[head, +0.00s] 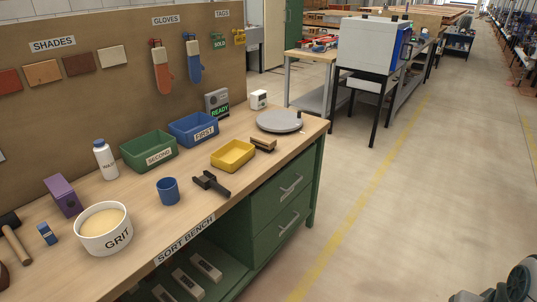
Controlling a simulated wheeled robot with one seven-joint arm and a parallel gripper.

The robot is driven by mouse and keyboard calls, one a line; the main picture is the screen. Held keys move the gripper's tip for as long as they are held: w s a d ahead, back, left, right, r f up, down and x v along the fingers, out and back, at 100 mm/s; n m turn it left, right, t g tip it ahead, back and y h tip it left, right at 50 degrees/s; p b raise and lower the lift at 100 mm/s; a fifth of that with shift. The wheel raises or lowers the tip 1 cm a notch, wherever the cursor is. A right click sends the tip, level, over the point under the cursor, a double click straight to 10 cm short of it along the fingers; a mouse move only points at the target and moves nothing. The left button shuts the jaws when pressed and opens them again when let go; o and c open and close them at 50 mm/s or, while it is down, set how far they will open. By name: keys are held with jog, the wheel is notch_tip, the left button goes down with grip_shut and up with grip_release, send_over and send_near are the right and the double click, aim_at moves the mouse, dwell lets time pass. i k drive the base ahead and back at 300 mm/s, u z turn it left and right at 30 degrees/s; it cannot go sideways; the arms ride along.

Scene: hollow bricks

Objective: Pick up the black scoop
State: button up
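A small black tool with a blocky end and a short handle, which looks like the black scoop (211,184), lies on the wooden sort bench (140,215) near its front edge. It sits to the right of a blue cup (168,191) and in front of a yellow tray (233,155). Nothing covers it. My gripper is not visible; only grey and dark rounded parts, perhaps of my arm, show at the bottom right corner, well away from the bench.
A white GRIT tub (104,229), purple block (64,195), white bottle (105,159), green bin (149,150) and blue bin (193,129) stand on the bench. A brush (263,144) and grey disc (279,122) lie farther right. The floor (370,200) right of the bench is clear.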

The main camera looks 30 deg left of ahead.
aim_at(212, 184)
jog(key=u, duration=0.2)
jog(key=i, duration=1.5)
jog(key=u, duration=1.35)
jog(key=i, duration=0.8)
jog(key=u, duration=1.15)
jog(key=i, duration=0.25)
jog(key=u, duration=0.15)
